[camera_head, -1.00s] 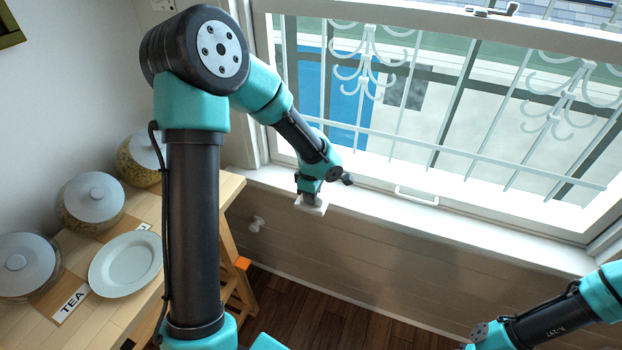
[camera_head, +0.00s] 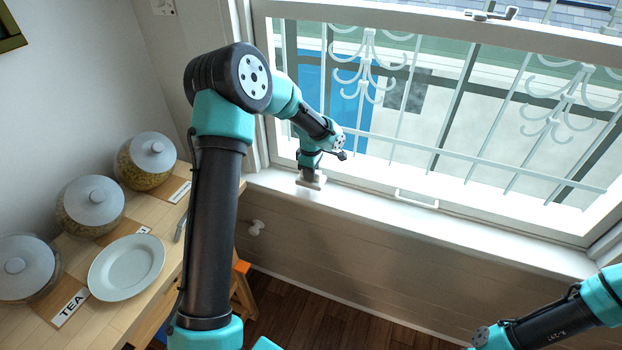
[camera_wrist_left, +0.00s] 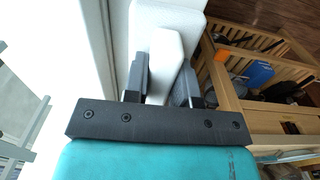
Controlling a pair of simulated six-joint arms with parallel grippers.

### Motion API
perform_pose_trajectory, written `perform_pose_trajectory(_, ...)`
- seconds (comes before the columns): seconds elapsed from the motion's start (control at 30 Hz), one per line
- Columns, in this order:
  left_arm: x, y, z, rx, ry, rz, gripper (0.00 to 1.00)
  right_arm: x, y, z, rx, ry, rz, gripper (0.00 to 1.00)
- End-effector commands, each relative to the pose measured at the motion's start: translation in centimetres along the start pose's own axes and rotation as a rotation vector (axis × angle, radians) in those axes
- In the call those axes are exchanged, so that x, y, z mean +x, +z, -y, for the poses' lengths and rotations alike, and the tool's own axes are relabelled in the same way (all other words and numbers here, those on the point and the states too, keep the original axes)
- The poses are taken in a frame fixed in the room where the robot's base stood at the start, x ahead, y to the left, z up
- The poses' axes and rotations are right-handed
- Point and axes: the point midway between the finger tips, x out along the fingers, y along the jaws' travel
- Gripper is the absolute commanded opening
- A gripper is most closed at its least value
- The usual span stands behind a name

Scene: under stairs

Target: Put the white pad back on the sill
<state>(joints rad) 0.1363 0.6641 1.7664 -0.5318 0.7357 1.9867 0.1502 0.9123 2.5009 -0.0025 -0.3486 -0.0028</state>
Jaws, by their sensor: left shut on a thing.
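The white pad (camera_head: 312,184) is a small flat block in the head view, with a raised white part (camera_wrist_left: 163,52) that shows between the fingers in the left wrist view. My left gripper (camera_head: 309,174) is shut on it and points down. In the head view the pad overlaps the left part of the white window sill (camera_head: 430,221); whether it touches the sill or hovers just above cannot be told. The left wrist view shows my left gripper (camera_wrist_left: 160,85) with a finger on each side of the raised part. My right gripper is out of view.
The window frame and its bars (camera_head: 470,160) stand behind the sill. A wooden counter at left holds several lidded jars (camera_head: 92,200) and a white plate (camera_head: 126,268). The sill right of the pad is clear.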

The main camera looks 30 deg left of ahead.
Motion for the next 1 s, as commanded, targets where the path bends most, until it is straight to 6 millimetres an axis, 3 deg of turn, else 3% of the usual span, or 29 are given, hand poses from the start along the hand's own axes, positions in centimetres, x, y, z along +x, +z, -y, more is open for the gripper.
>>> perform_pose_trajectory(0.17, 0.1, -0.3, -0.7, 0.0, 0.001, 0.001, 0.03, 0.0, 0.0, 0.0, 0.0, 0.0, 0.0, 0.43)
perform_pose_trajectory(0.43, 3.5, -0.2, -0.6, 0.001, 0.0, 0.0, 0.03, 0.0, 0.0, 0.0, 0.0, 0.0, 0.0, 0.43)
perform_pose_trajectory(0.83, 3.8, -0.2, -0.6, 0.0, 0.0, 0.0, 0.03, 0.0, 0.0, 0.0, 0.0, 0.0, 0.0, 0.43)
perform_pose_trajectory(0.87, 3.8, -0.2, -0.6, 0.0, 0.0, 0.0, 0.28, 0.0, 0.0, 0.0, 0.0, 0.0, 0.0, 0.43)
perform_pose_trajectory(1.0, 3.8, -0.2, -0.6, 0.0, 0.0, 0.0, 0.41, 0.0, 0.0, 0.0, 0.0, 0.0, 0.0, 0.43)
